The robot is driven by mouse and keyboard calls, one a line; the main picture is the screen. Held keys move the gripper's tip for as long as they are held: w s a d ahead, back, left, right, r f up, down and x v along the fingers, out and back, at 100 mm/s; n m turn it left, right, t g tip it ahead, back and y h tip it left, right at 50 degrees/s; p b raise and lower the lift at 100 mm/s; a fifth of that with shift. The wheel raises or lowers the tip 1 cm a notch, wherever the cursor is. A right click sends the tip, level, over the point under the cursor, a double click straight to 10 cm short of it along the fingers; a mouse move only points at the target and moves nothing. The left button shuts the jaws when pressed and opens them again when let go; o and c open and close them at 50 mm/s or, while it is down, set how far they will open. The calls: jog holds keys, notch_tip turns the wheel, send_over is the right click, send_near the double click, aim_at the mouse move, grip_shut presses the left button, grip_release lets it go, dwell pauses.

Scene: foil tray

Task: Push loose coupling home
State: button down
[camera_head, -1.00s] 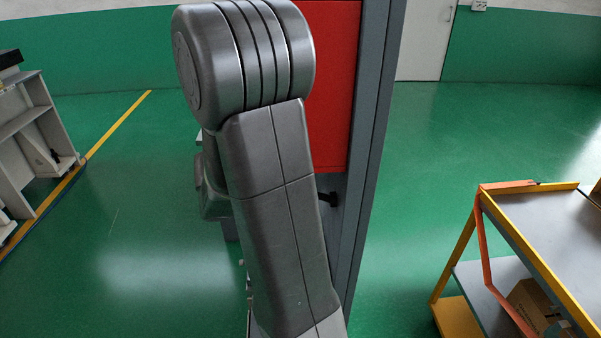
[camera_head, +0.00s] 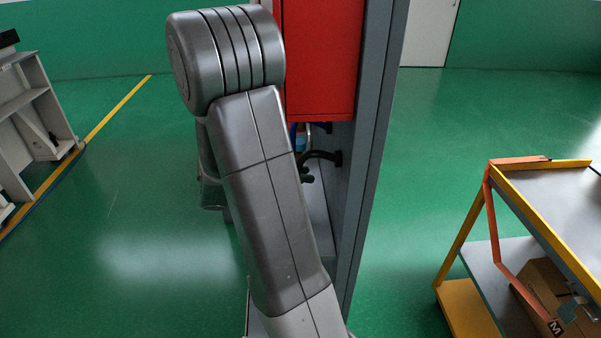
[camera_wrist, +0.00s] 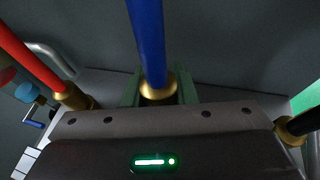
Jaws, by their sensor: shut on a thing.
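In the wrist view, a blue hose (camera_wrist: 148,40) runs down into a brass coupling (camera_wrist: 158,90). My gripper (camera_wrist: 158,84) is around this coupling, with a green finger on each side, and is shut on it. Whether the coupling is fully seated cannot be told, as its lower end is hidden by my gripper's body. A red hose (camera_wrist: 30,60) with a brass fitting (camera_wrist: 75,98) stands to the left. A black hose with a brass fitting (camera_wrist: 284,128) shows at the right edge. In the head view my arm hides the gripper.
In the head view, a red box (camera_head: 322,60) is fixed to a grey upright panel (camera_head: 372,150). A black curved part (camera_head: 320,156) sticks out below the box. A yellow-framed cart (camera_head: 540,225) stands right, grey shelving (camera_head: 35,120) left. Green floor between is clear.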

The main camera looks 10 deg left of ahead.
jog(key=shift+f+b, duration=0.75)
jog(key=shift+f, duration=0.75)
jog(key=shift+f+b, duration=0.3)
jog(key=shift+f, duration=0.25)
jog(key=c, duration=1.1)
grip_release()
jog(key=shift+a, duration=0.1)
jog(key=v, duration=1.3)
jog(key=shift+s+a+r, duration=0.15)
jog(key=shift+s+a, duration=0.05)
jog(key=shift+a, duration=0.1)
